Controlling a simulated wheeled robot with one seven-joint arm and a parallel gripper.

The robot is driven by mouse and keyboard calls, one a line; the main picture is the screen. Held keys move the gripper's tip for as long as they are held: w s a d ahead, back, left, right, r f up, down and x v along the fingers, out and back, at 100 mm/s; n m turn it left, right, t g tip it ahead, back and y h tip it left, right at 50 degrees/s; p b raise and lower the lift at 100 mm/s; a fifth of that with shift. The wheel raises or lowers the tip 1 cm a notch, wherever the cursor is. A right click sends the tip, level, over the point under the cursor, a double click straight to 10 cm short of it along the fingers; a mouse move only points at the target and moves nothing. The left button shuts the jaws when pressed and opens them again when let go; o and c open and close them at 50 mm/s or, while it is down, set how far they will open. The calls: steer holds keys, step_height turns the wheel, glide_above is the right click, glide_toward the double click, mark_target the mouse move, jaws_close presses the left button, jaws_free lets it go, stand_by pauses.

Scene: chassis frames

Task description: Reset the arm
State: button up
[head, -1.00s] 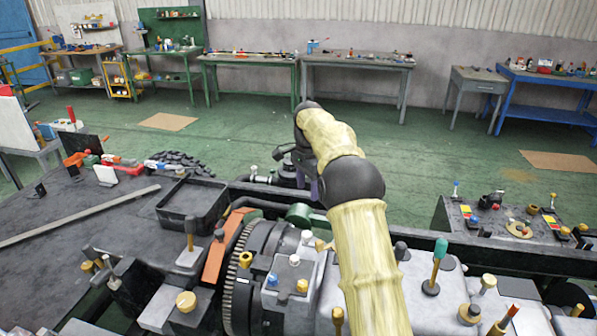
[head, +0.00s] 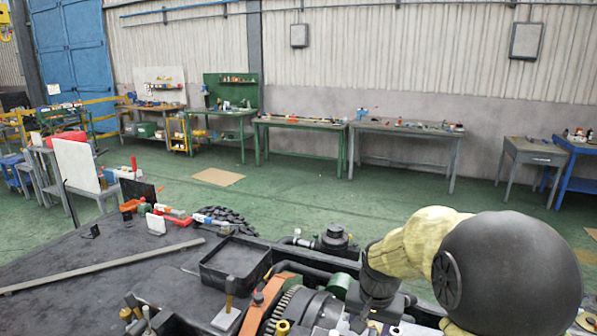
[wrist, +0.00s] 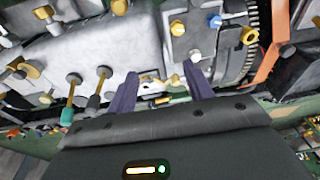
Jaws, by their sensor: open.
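My arm, with yellow sleeves and dark joints, shows at the lower right of the head view. Its end reaches down over the machine, and the fingertips cannot be made out there. In the wrist view my gripper (wrist: 163,80) has two purple fingers spread apart with nothing between them. Beyond the fingers is the grey machine block (wrist: 120,52) with yellow and blue knobs. I cannot tell how far the fingertips are from its surface.
A black square tray (head: 236,262) and a long grey bar (head: 100,267) lie on the dark bench. A toothed gear (head: 290,312) and an orange strip (head: 266,300) are close to the arm. Green floor (head: 330,205) is open behind, before the wall tables (head: 405,128).

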steer(key=s+f+n, duration=0.3)
steer(key=s+n, duration=0.1)
steer(key=s, duration=1)
steer(key=shift+f+t, duration=0.25)
steer(key=shift+t, duration=0.15)
steer(key=shift+d, duration=0.2)
